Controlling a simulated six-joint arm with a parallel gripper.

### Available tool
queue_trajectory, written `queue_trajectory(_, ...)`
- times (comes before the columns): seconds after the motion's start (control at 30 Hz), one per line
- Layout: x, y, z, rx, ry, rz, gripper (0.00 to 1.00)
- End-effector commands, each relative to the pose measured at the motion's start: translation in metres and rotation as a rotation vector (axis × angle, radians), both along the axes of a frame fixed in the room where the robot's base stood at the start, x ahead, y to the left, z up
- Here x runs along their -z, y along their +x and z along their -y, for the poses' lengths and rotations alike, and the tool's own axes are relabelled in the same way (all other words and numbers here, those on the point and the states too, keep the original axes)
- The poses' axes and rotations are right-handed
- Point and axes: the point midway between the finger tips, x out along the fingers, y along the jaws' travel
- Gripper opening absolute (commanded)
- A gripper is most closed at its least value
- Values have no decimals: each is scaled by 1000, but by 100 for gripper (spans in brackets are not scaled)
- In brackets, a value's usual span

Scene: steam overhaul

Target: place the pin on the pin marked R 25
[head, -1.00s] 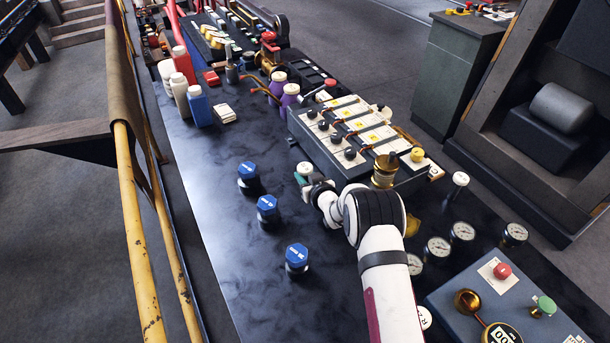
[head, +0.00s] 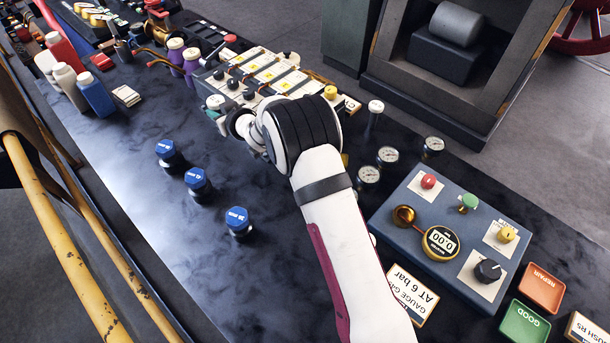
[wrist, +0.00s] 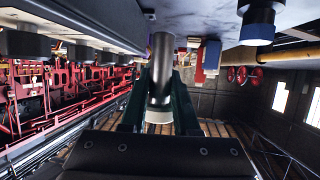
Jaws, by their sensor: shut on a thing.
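My gripper (wrist: 160,105) is shut on a grey cylindrical pin (wrist: 161,70) with a pale end, held between dark green fingers in the wrist view. In the head view a white-topped piece (head: 215,102) shows at my gripper, beside the valve box; my arm hides much there. Three blue-topped pins stand on the dark bench in a slanting row: far (head: 168,152), middle (head: 197,181) and near (head: 238,220). Their white markings are too small to read surely, so I cannot tell which is R 25. One blue-topped pin (wrist: 258,22) shows inverted in the wrist view.
The valve box (head: 272,72) stands beyond my gripper. Bottles (head: 95,93) stand at the far left. Another white-topped pin (head: 375,107) and gauges (head: 387,155) stand right of my arm. A control box (head: 400,205) lies near right. Bench surface around the blue-topped pins is clear.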

Motion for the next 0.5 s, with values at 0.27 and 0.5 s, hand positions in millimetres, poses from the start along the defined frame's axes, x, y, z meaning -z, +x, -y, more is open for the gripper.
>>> queue_trajectory(0.27,-94,1,-1,-2,2,11,0)
queue_trajectory(0.5,-139,0,0,-2,2,6,0)
